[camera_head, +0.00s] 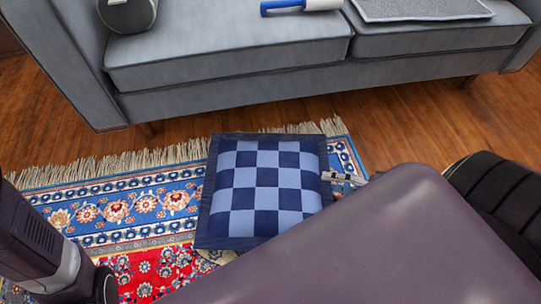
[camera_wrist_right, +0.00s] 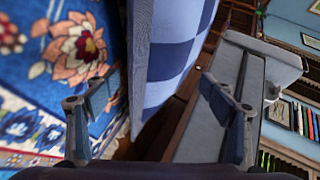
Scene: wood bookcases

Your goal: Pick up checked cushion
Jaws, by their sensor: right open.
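The checked cushion (camera_head: 267,180), in light and dark blue squares with a dark blue border, lies on the patterned rug in front of the sofa. My right gripper (camera_head: 345,179) is at its right edge in the head view, partly hidden by my own arm. In the right wrist view the cushion (camera_wrist_right: 160,60) reaches edge-on into the space between the two spread fingers of the right gripper (camera_wrist_right: 155,105). I cannot tell whether either finger touches it. Part of my left arm shows at the lower left, but its gripper is out of sight.
A grey sofa (camera_head: 230,65) stands behind the cushion, with a dark cylindrical object (camera_head: 127,14), a blue-handled item (camera_head: 300,6) and a grey flat item (camera_head: 420,8) on its seat. The fringed rug (camera_head: 110,210) covers the left floor. Wood floor (camera_head: 420,125) is bare at right.

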